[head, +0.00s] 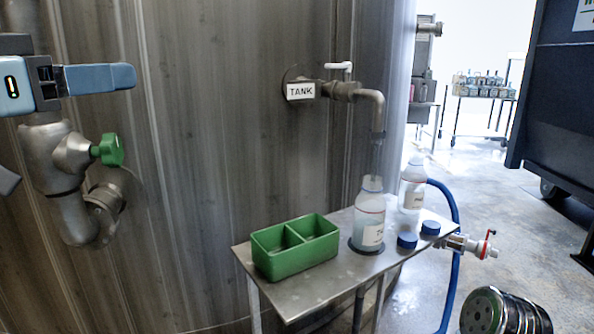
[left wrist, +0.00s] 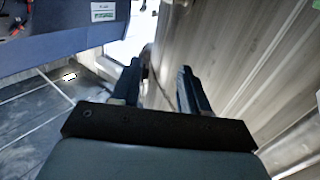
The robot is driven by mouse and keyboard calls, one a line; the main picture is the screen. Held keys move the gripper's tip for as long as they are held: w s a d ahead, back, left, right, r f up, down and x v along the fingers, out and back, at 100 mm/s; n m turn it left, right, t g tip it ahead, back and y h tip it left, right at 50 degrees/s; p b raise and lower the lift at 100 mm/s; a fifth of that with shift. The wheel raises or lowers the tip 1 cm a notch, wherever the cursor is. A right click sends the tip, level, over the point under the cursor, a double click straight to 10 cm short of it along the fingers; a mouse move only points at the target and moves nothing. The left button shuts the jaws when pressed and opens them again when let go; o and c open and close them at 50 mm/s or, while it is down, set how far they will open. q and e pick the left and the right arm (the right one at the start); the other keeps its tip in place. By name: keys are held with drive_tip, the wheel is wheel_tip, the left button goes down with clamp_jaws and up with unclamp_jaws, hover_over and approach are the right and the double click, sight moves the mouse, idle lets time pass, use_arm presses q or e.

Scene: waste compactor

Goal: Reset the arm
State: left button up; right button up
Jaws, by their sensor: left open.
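My left gripper (head: 128,76) is at the upper left of the head view, raised in front of the tank wall and above a pipe with a green valve knob (head: 110,150). In the left wrist view its two dark fingers (left wrist: 158,88) stand apart with nothing between them, so it is open and empty. My right gripper shows in neither view.
A small metal table (head: 330,285) holds a green two-part bin (head: 296,262), two white bottles (head: 368,225) and two blue caps (head: 407,240). A tap (head: 372,100) labelled TANK juts from the tank (head: 220,130) above the nearer bottle.

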use_arm(q)
drive_tip(key=w+d+f+n+g+y, duration=0.1)
drive_tip(key=w+f+n+g+y, duration=0.25)
drive_tip(key=w+f, duration=1.35)
drive_tip(key=w+d+f+n+g+y, duration=0.1)
drive_tip(key=w+f+n, duration=0.1)
drive_tip(key=f, duration=1.3)
drive_tip(key=w+d+f+n+g+y, duration=0.1)
drive_tip(key=f+g, duration=0.1)
drive_tip(key=f, duration=1.2)
drive_tip(key=s+d+f+n+g+y, duration=0.15)
drive_tip(key=s+f, duration=0.25)
drive_tip(key=f, duration=0.6)
drive_tip(key=s+d+f+g, duration=0.1)
drive_tip(key=s+f+g, duration=0.15)
drive_tip(key=f, duration=0.75)
drive_tip(key=s+d+f+g, duration=0.1)
drive_tip(key=s+d+f, duration=0.1)
drive_tip(key=s+f, duration=0.6)
drive_tip(key=s+d+f+g+p, duration=0.1)
drive_tip(key=s+d+f+g, duration=0.1)
drive_tip(key=s+f, duration=0.5)
drive_tip(key=s+d, duration=0.1)
drive_tip(key=s, duration=0.5)
drive_tip(key=shift+f+n+h, duration=0.4)
